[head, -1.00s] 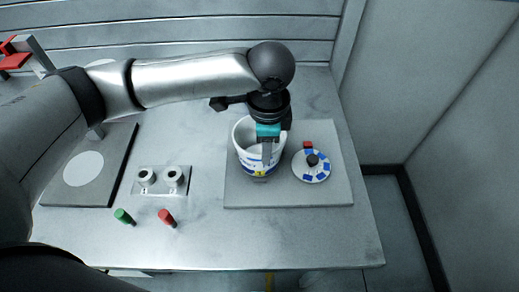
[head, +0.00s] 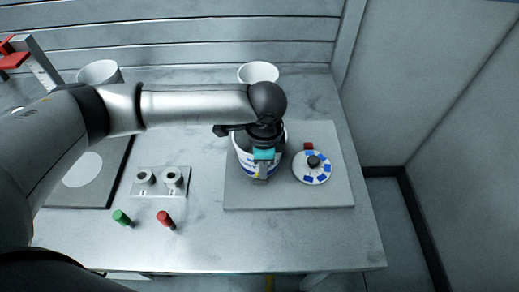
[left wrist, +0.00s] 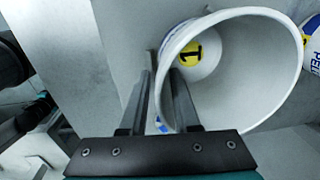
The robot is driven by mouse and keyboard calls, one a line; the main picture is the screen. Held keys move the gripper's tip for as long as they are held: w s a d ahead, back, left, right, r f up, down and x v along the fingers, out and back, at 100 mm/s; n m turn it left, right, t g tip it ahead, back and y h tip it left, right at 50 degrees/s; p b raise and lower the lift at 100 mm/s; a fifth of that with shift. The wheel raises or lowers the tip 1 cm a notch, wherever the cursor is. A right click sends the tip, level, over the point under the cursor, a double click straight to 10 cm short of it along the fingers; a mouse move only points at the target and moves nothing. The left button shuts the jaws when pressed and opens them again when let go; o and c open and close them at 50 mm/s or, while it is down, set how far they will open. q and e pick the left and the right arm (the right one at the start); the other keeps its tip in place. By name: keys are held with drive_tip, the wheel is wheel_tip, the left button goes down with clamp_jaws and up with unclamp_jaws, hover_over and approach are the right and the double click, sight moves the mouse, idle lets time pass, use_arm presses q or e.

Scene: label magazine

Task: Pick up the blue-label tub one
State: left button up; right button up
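The blue-label tub one (head: 246,163) is a white open tub with a blue and yellow label, upright on a grey mat (head: 240,197). My left gripper (head: 264,155) is down at the tub's rim, and its fingers are mostly hidden in the head view. In the left wrist view the gripper (left wrist: 161,78) straddles the wall of the tub (left wrist: 270,80), one finger outside and one inside. The fingers look apart, with the wall between them. A yellow patch with a black mark shows within the tub's opening.
A round white lid (head: 312,178) with blue marks and a dark knob lies right of the tub, with a red block (head: 308,146) behind it. Another white tub (head: 258,72) stands behind. Two small pots (head: 172,179) and green and red pegs (head: 121,217) are at left.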

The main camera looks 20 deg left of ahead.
use_arm(q)
clamp_jaws()
idle(1.1)
